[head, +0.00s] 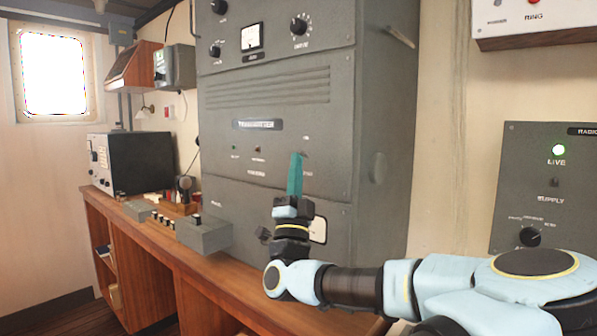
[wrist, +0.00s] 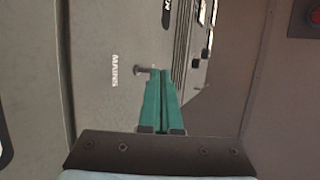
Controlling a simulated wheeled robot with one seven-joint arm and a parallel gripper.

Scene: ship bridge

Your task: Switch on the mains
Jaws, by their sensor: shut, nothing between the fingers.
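The tall grey transmitter cabinet (head: 230,185) stands on the wooden counter in the head view. My gripper (head: 297,155) has its teal fingers shut together, pointing up in front of the lower cabinet panel. In the wrist view a "MAINS" label (wrist: 115,70) is on the grey panel. A small metal toggle switch (wrist: 142,71) sits beside that label, right by the tips of my gripper (wrist: 159,72). I cannot tell whether the fingertips touch it, or which way it is set. In the head view my fingers seem to hide this switch.
A grey box (head: 205,234) and other equipment stand on the counter (head: 245,290) to the left. A dark radio unit (head: 140,160) stands farther back.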

